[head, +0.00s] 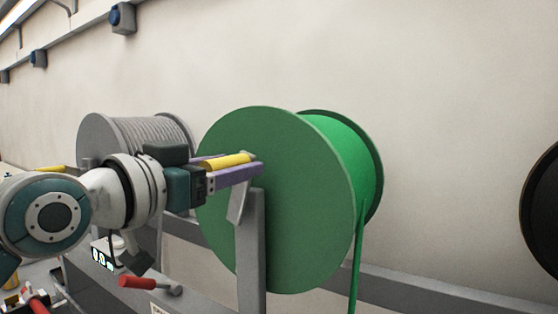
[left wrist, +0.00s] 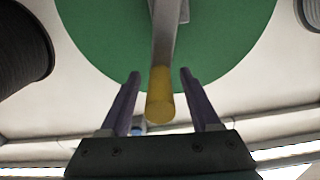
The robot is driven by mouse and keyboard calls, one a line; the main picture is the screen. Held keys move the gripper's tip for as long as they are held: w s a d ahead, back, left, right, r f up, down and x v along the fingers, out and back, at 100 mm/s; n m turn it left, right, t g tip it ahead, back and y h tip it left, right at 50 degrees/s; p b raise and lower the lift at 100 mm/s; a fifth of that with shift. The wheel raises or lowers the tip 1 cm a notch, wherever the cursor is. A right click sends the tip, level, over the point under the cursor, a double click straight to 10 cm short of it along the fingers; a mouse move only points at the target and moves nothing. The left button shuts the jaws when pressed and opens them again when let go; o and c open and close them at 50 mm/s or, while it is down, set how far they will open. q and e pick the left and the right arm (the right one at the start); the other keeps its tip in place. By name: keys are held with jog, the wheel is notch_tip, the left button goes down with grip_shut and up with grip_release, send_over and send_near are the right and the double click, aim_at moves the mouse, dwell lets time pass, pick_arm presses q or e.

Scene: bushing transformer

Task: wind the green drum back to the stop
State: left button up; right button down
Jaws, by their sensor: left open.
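The green drum (head: 285,215) stands on a grey stand, with a green strand (head: 357,255) hanging from its right side. In front of its near face is a yellow handle (head: 226,161) at the end of a grey crank arm; the handle also shows in the left wrist view (left wrist: 160,95). My left gripper (head: 258,168) is open, its purple fingers on either side of the yellow handle. In the left wrist view, gaps show between each finger (left wrist: 132,85) and the handle. My right gripper is not in view.
A grey drum (head: 105,140) stands at the left behind my left arm. A dark drum (head: 542,215) shows at the right edge. A red-handled lever (head: 140,283) is below my left gripper.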

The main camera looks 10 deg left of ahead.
pick_arm(q)
jog(key=shift+w+d, duration=0.1)
jog(key=shift+w, duration=0.15)
grip_shut()
dwell(0.4)
dwell(0.9)
